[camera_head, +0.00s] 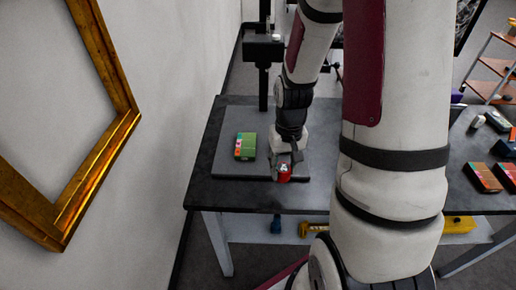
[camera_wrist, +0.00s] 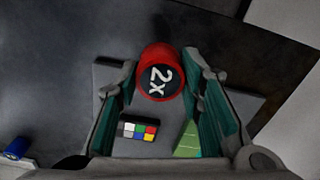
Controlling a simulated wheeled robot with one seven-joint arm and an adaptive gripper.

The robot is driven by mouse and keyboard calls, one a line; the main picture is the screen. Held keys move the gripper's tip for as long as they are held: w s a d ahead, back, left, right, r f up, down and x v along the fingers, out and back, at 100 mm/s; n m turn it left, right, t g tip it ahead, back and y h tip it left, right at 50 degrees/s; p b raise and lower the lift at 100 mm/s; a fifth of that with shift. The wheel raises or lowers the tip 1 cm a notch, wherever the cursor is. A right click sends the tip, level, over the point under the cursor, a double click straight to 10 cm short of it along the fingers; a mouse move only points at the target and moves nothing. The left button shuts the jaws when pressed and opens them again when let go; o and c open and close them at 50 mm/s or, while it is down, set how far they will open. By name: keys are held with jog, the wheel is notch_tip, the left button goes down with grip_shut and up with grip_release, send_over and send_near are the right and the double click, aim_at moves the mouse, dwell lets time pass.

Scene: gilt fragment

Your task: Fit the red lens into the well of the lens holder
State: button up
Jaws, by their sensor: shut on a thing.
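In the head view the lens (camera_head: 284,173) hangs at the tip of my gripper (camera_head: 284,160), over the front of a grey base plate on the dark table. I cannot clearly make out the lens holder or its well. A black carriage (camera_head: 263,49) on a dark upright post stands at the back; I cannot tell whether it is the holder.
A green box with coloured patches (camera_head: 245,147) lies on the grey plate (camera_head: 230,172), left of my gripper. The dark table (camera_head: 205,148) has bare room at its left. A gilt frame (camera_head: 91,190) is on the left wall. Orange-brown boxes (camera_head: 484,178) lie at the right.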

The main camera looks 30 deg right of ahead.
jog(key=s, duration=0.5)
jog(key=shift+m, duration=0.4)
jog(key=w+d, duration=0.1)
jog(key=w, duration=0.4)
jog(key=w+f, duration=0.1)
jog(key=w, duration=0.3)
jog(key=w+d, duration=0.1)
jog(key=w, duration=0.4)
jog(key=shift+w+d+f, duration=0.3)
jog(key=shift+w+f, duration=0.05)
jog(key=shift+f, duration=0.05)
jog(key=shift+w+f+p, duration=0.15)
jog(key=shift+f+p, duration=0.4)
jog(key=shift+f, duration=1.2)
jog(key=shift+f, duration=0.1)
jog(key=o, duration=0.7)
jog(key=shift+f, duration=0.1)
jog(key=o, duration=0.5)
